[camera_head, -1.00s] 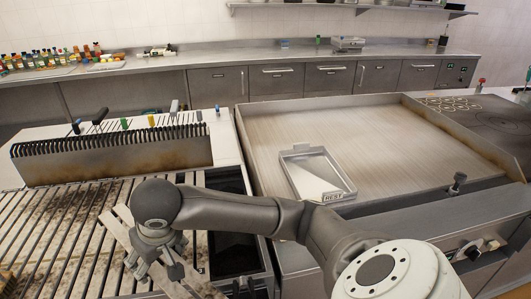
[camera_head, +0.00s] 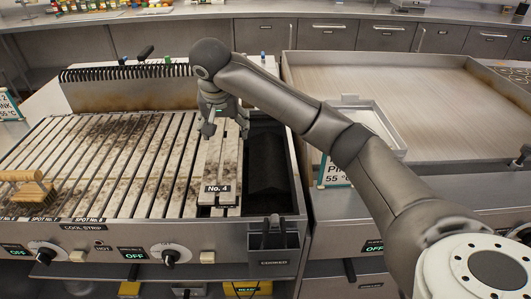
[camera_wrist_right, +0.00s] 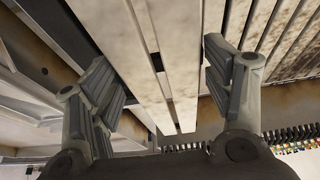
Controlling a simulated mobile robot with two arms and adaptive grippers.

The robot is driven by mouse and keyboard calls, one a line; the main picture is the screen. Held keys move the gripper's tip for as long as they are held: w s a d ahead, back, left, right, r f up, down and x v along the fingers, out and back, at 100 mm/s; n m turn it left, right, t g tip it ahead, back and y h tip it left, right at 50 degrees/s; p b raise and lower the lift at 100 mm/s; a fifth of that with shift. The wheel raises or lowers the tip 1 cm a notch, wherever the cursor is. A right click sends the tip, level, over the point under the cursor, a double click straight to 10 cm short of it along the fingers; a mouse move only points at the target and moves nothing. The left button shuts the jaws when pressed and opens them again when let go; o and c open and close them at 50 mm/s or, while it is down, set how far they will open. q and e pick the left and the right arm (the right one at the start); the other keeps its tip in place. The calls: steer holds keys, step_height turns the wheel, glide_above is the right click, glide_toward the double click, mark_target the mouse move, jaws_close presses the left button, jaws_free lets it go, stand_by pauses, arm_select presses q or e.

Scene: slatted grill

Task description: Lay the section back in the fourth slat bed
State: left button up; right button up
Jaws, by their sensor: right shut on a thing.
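The slatted grill section (camera_head: 226,165) is a narrow pale piece with dark stains, with a "No. 4" label (camera_head: 217,188) at its near end. It lies lengthwise at the right end of the grill, roughly parallel to the other slats. I cannot tell whether it is fully down in the bed, as the bed beneath is mostly hidden. My right gripper (camera_head: 226,128) is shut on the section near its far half. In the wrist view the section (camera_wrist_right: 160,60) runs between the two fingers (camera_wrist_right: 160,78). My left gripper is not in view.
A dark open trough (camera_head: 268,170) lies right of the section. Fixed slats (camera_head: 130,150) fill the left side, with a wooden brush (camera_head: 28,190) on them. A comb-like rack (camera_head: 125,90) stands behind. A flat griddle (camera_head: 400,85) and a tray (camera_head: 385,125) are at right.

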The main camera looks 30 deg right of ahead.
steer(key=d+f+p, duration=0.2)
steer(key=d+f, duration=0.9)
steer(key=d, duration=0.1)
steer(key=shift+s+f+p, duration=0.25)
steer(key=shift+f+p, duration=0.15)
steer(key=o, duration=1.5)
steer(key=shift+s+a+f, duration=0.1)
steer(key=shift+o, duration=0.6)
steer(key=shift+r, duration=0.2)
steer(key=b+v, duration=0.1)
steer(key=v, duration=1.1)
